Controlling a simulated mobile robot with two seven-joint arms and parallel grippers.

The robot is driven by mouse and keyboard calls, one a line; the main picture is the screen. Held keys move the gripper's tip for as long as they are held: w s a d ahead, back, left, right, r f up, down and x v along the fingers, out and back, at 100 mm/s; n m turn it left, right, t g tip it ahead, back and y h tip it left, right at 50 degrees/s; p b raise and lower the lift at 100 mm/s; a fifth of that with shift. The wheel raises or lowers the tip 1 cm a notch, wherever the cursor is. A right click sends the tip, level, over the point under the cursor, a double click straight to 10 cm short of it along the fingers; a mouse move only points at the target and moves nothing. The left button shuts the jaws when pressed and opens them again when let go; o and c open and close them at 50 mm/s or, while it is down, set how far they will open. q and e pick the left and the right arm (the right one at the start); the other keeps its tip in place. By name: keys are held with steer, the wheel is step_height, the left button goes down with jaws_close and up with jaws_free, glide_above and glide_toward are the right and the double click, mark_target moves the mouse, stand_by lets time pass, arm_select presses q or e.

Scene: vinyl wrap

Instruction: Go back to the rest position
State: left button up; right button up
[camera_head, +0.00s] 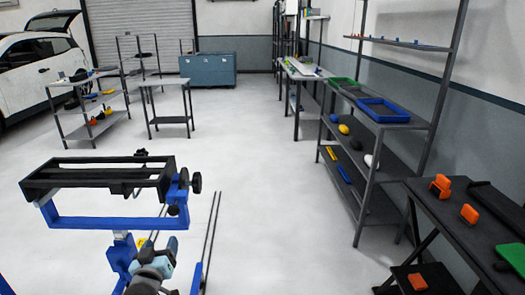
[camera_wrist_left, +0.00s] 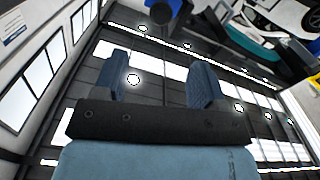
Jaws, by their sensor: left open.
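My left gripper (camera_head: 160,252) is low in the left half of the head view, seen small and from above. In the left wrist view its two blue-grey fingers (camera_wrist_left: 160,82) stand wide apart with nothing between them. Behind them in that view are ceiling beams and lamps, so the gripper points upward. My right gripper does not show in either view.
A black and blue frame (camera_head: 100,178) is close beyond the left gripper; I cannot tell whether it is mine. A dark table (camera_head: 450,222) with orange blocks and a shelf rack (camera_head: 392,175) line the right. The middle floor (camera_head: 265,190) is clear.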

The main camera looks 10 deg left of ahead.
arm_select(q)
steer(key=s+d+f+m+g+h, duration=0.35)
steer(key=s+d+f, duration=0.55)
steer(key=s, duration=0.4)
steer(key=s+d+f+m+g+h, duration=0.35)
steer(key=s+d+f, duration=0.55)
steer(key=s, duration=0.4)
step_height(320, 180, up, 14)
steer(key=a+p, duration=0.1)
steer(key=p, duration=1.5)
steer(key=shift+s+a+f+m+t, duration=0.2)
steer(key=shift+s+a+m+t, duration=0.1)
steer(key=shift+m, duration=0.1)
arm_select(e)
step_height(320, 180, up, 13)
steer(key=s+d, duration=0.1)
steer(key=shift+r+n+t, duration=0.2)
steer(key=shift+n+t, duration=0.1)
